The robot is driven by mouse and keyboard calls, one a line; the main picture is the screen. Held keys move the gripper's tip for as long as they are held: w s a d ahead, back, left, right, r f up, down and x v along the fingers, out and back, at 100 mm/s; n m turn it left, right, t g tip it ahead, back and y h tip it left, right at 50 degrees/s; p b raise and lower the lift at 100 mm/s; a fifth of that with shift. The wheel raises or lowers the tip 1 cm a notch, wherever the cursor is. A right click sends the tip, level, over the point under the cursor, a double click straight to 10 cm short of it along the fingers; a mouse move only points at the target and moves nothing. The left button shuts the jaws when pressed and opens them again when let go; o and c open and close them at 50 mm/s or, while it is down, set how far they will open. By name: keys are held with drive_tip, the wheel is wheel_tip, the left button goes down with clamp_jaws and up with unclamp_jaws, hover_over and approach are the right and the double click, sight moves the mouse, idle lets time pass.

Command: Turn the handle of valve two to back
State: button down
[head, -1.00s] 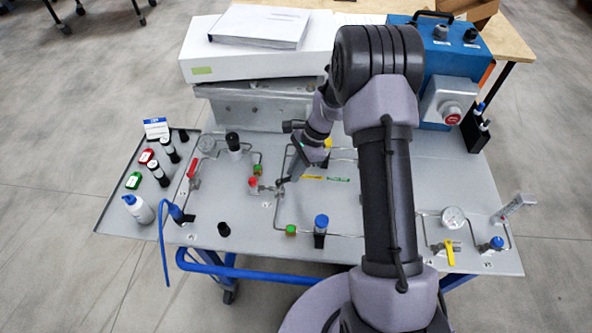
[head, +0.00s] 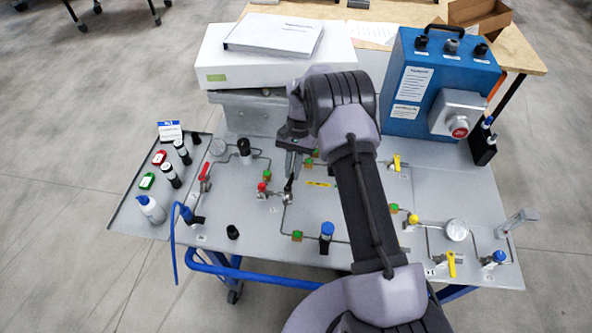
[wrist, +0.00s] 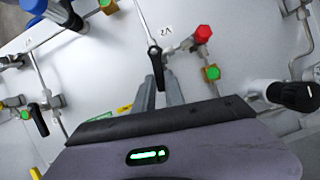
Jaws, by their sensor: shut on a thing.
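The black handle of valve two (wrist: 154,58) shows in the wrist view beside an upside-down label that reads V2. Its far part runs down between my fingers. In the head view the handle (head: 289,187) points to the back, away from the table's front edge. My gripper (wrist: 160,88) is shut on it; in the head view my gripper (head: 290,172) comes down over it from behind. The end of the handle is partly hidden by the fingers.
A red knob (wrist: 203,34) and green fittings (wrist: 212,73) sit close by on the panel. A black knob (wrist: 298,95) stands at the right. A white box (head: 270,70) and a blue case (head: 430,90) stand at the back. A blue-capped part (head: 326,235) stands in front.

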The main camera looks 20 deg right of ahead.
drive_tip(key=shift+w+a+n+g+h, duration=0.15)
drive_tip(key=shift+a+n+g+h, duration=0.2)
drive_tip(key=shift+n, duration=0.65)
drive_tip(key=shift+a, duration=0.1)
drive_tip(key=c, duration=1.4)
unclamp_jaws()
drive_tip(key=p+v, duration=0.7)
drive_tip(key=v, duration=1)
drive_tip(key=shift+r, duration=0.3)
